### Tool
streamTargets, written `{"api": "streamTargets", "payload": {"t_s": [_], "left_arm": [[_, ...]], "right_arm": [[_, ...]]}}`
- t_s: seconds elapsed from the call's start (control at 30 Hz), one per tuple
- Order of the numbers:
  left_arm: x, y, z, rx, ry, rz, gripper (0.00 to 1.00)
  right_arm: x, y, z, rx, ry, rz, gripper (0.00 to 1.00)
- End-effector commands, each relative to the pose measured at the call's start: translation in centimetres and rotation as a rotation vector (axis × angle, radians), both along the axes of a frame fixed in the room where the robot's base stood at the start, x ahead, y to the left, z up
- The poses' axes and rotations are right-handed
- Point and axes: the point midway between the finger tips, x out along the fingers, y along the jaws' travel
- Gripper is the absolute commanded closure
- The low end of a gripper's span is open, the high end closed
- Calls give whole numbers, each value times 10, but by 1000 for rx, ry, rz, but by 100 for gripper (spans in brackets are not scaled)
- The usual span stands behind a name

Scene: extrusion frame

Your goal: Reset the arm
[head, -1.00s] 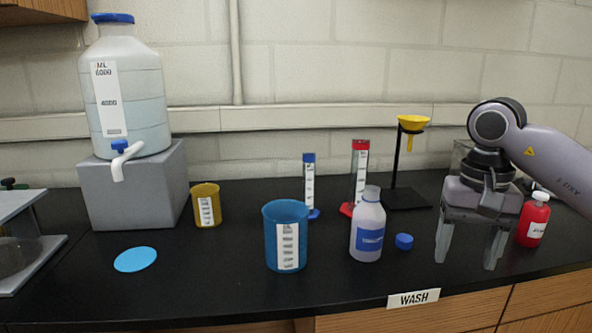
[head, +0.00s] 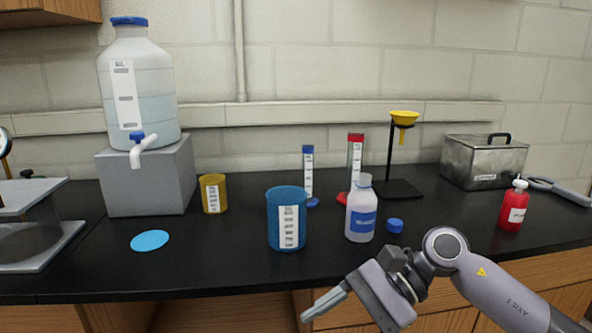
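My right arm comes in from the lower right, and its gripper (head: 318,305) is in front of the bench's front edge, below the worktop. Its fingers point left and look empty. They are seen nearly edge-on and overlap, so the gap between them cannot be judged. My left gripper is out of view. Behind the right gripper, a bottle with a blue label (head: 361,212) stands uncapped on the black bench (head: 230,265). A blue cap (head: 395,225) lies to its right.
A blue beaker (head: 286,222), yellow beaker (head: 213,194), red bottle (head: 513,206), two cylinders, a yellow funnel (head: 404,117) on a stand and a metal box (head: 482,163) stand on the bench. A large carboy (head: 150,100) sits on a grey block. A blue disc (head: 150,240) lies at left.

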Motion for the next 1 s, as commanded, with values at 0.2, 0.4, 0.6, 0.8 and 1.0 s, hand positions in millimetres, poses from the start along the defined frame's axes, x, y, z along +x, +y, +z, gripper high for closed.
{"api": "streamTargets", "payload": {"t_s": [0.2, 0.4, 0.6, 0.8, 1.0], "left_arm": [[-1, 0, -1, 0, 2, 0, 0], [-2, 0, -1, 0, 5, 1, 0], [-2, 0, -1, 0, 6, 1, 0], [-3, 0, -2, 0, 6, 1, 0], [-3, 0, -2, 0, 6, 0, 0]], "right_arm": [[-17, 40, 11, 356, 517, -237, 35], [-6, 37, 15, 640, 1061, -451, 35], [15, 5, -13, 902, 1654, -645, 35], [22, -44, -80, 1172, 2266, -811, 35], [-10, -96, -174, -1296, -2492, 810, 35]]}}
